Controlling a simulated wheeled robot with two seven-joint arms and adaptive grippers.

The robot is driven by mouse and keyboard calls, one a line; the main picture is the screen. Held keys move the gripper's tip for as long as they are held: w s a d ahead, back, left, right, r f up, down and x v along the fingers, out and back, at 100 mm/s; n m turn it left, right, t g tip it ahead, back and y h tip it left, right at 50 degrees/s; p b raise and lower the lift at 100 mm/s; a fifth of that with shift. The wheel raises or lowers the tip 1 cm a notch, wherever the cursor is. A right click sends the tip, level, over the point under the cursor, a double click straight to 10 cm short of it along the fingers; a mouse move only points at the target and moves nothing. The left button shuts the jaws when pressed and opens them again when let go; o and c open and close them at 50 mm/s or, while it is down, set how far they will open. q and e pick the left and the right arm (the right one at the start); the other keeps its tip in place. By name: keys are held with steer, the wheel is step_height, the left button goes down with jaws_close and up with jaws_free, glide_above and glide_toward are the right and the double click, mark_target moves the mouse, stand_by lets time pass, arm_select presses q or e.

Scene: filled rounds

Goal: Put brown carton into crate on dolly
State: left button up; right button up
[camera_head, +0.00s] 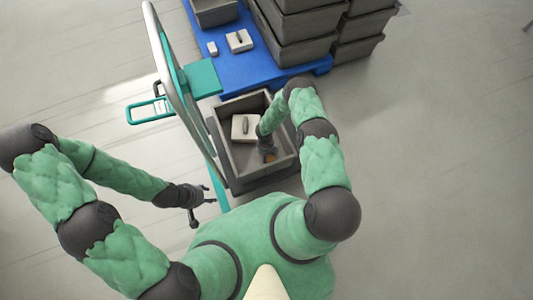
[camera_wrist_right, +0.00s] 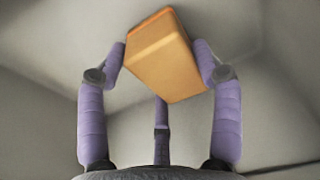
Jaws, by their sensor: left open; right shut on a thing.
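The brown carton (camera_wrist_right: 165,60) is an orange-brown box held between the fingers of my right gripper (camera_wrist_right: 162,75) in the right wrist view. In the head view only a small bit of the carton (camera_head: 270,157) shows, inside the grey crate (camera_head: 222,150). My right gripper reaches down into this crate and is shut on the carton. Whether the carton touches the crate floor cannot be told. My left gripper (camera_head: 203,205) is open and empty, to the left of the crate. The dolly under the crate is mostly hidden.
A white box with a dark handle (camera_head: 244,127) lies in the crate, left of my right gripper. A blue pallet (camera_head: 240,75) behind bears stacked grey crates (camera_head: 290,50), another white box (camera_head: 239,41) and a small white piece (camera_head: 212,48). A teal-and-grey frame (camera_head: 170,70) stands left. The right floor is clear.

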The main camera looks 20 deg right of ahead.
steer(key=shift+w, duration=0.1)
steer(key=shift+f, duration=0.15)
steer(key=o, duration=1.3)
steer(key=shift+c, duration=0.2)
